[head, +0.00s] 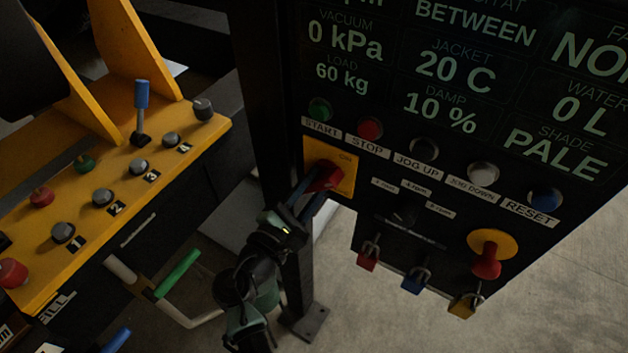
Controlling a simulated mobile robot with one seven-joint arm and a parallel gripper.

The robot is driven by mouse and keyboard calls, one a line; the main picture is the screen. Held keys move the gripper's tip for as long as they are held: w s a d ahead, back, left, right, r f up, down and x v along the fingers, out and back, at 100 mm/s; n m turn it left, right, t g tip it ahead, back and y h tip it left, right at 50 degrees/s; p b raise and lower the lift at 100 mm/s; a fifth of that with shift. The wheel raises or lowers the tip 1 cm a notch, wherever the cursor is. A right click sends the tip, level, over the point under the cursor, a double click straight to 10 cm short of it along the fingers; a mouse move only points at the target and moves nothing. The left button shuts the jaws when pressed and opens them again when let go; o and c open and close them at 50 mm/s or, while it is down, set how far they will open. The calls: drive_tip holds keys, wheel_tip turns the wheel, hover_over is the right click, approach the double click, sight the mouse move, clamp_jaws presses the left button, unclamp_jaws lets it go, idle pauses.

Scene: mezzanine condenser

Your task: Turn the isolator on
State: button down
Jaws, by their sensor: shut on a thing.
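The isolator (324,174) is a red rotary handle on a yellow square plate (345,181) at the left edge of the black control panel, below the START button. The plate carries the label ON near its top right. My gripper (316,189) reaches up from below and is shut on the red handle. The fingers cover part of the handle, so its exact angle is hard to tell.
A red knob on a yellow disc (487,255) and several padlocks (368,256) are at lower right. A yellow console (120,180) with a blue lever (142,95) stands left.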

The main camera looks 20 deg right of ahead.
drive_tip(key=shift+f, duration=0.1)
idle(0.4)
drive_tip(key=c, duration=0.6)
unclamp_jaws()
drive_tip(key=shift+c, duration=0.2)
drive_tip(key=b+v, duration=0.4)
drive_tip(key=v, duration=0.9)
